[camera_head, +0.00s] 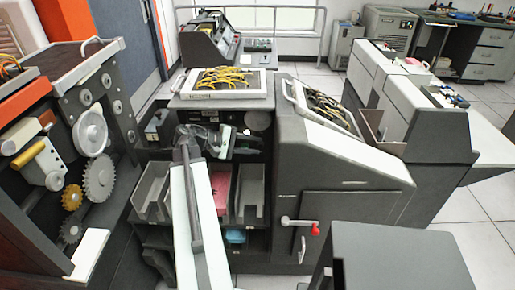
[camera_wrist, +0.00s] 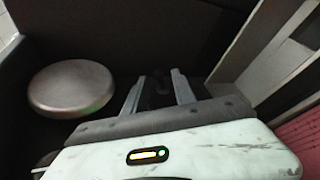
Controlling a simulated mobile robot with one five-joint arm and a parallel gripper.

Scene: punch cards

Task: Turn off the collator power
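The collator (camera_head: 330,195) is the dark grey machine in the middle of the head view, with card pockets (camera_head: 250,190) and wired plug panels on top. My gripper (camera_head: 228,143) is at the recess above the pockets; its fingertips are hard to make out there. In the wrist view my gripper (camera_wrist: 158,90) has its two fingers apart, facing a dark panel. A small dark part (camera_wrist: 161,83) shows between or just behind the fingers; I cannot tell whether it is a power switch or whether they touch it. No clearly marked power switch is visible.
A round grey disc (camera_wrist: 70,88) sits left of the fingers; it also shows in the head view (camera_head: 258,120). A pocket wall (camera_wrist: 265,50) is close on the right. A red-knobbed crank (camera_head: 300,222) is on the front. A geared machine (camera_head: 95,135) stands left.

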